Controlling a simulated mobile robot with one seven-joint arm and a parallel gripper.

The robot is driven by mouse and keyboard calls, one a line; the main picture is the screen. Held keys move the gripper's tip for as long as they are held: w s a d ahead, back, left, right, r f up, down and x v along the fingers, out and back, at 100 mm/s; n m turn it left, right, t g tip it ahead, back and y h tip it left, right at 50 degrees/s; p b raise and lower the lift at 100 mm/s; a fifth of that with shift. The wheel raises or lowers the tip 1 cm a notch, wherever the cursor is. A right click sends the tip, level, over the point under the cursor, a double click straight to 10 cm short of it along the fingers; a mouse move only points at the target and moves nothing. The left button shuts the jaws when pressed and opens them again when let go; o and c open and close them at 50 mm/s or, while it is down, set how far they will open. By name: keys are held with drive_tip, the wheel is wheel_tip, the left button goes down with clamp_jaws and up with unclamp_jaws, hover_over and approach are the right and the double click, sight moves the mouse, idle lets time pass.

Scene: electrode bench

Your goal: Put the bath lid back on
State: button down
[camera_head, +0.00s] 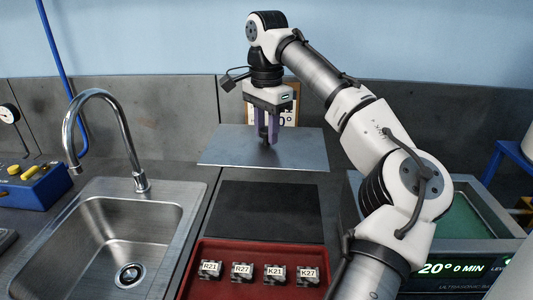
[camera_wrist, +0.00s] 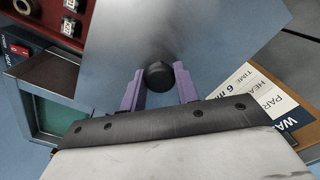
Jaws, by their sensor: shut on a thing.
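The bath lid (camera_head: 225,152) is a flat grey metal plate at the back of the bench, behind the dark mat. My gripper (camera_head: 267,136) points down at its middle, its purple fingers shut on the lid's round black knob (camera_wrist: 158,75). In the wrist view the lid (camera_wrist: 215,40) spreads out beyond my gripper (camera_wrist: 158,86). I cannot tell whether the lid is raised clear of the bench. The ultrasonic bath (camera_head: 463,222) stands at the right, open, with greenish liquid inside and a lit display in front. My arm hides part of its left side.
A red tray (camera_head: 225,284) with labelled electrode blocks lies in front of the dark mat (camera_head: 265,210). A steel sink (camera_head: 95,235) with a tall tap is at the left. A printed sign (camera_head: 288,112) stands behind my gripper. A blue box (camera_head: 35,187) is at far left.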

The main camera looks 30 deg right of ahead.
sight(266, 130)
wheel_tip(266, 130, up, 2)
drive_tip(key=shift+r+p, duration=0.1)
drive_tip(key=shift+p, duration=0.25)
drive_tip(key=shift+r+p, duration=1.45)
drive_tip(key=shift+p, duration=0.65)
drive_tip(key=shift+a+f, duration=0.1)
